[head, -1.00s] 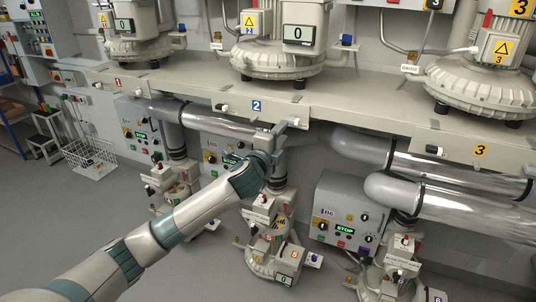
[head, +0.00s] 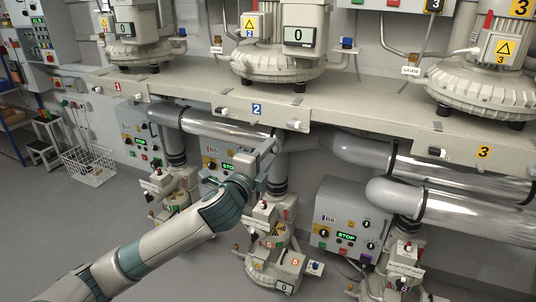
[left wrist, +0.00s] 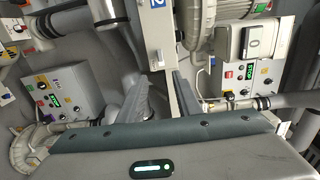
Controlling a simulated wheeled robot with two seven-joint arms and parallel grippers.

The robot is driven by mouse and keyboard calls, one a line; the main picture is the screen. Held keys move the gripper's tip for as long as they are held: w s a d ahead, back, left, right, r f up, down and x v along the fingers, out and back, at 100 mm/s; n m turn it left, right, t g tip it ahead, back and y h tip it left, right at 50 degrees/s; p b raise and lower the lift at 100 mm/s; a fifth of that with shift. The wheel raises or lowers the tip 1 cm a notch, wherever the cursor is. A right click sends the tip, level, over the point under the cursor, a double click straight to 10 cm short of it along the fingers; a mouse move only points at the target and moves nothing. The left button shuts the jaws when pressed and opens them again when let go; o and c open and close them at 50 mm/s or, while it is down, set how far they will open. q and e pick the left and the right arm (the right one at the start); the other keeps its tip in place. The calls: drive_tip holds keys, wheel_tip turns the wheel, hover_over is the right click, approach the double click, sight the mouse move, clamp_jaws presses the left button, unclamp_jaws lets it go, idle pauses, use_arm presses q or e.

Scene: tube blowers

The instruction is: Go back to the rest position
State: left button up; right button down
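My left arm reaches in from the lower left in the head view. My left gripper (head: 268,148) points up and away, in front of the pipes below the shelf and near the middle control box. In the left wrist view my left gripper (left wrist: 164,88) shows two grey fingers standing apart, with no held thing visible between them. My right gripper is not in either view.
A long beige shelf (head: 200,92) carries blowers marked 1, 2 and 3. Silver pipes (head: 225,131) run below it. A control box (head: 345,222) reading STOP and a floor unit (head: 272,270) stand right of my arm. A white wire basket (head: 90,168) stands far left on open floor.

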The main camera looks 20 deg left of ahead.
use_arm(q)
drive_tip(key=s+a+f+n+g+y, duration=0.1)
drive_tip(key=a+f+n+g, duration=0.2)
drive_tip(key=f, duration=1.7)
drive_tip(key=s+a+f+n+g, duration=0.1)
drive_tip(key=a+f+n+g, duration=0.15)
drive_tip(key=f, duration=1.75)
drive_tip(key=s+f+n+g, duration=0.3)
drive_tip(key=s+f, duration=0.5)
drive_tip(key=f, duration=0.6)
drive_tip(key=s+f+n+g, duration=0.4)
drive_tip(key=s+f+g, duration=0.1)
drive_tip(key=s+f, duration=1.7)
drive_tip(key=s+d+f+n+g, duration=0.1)
drive_tip(key=s+d+f, duration=0.1)
drive_tip(key=s, duration=0.8)
drive_tip(key=s+d+f+n+g, duration=0.1)
drive_tip(key=s+d+f, duration=0.1)
drive_tip(key=s, duration=0.9)
drive_tip(key=s+d+f+n+g, duration=0.1)
drive_tip(key=s+d+f, duration=0.1)
drive_tip(key=s, duration=0.9)
drive_tip(key=shift+s+d+f+n, duration=0.2)
drive_tip(key=shift+f+n, duration=0.15)
drive_tip(key=shift+f, duration=0.3)
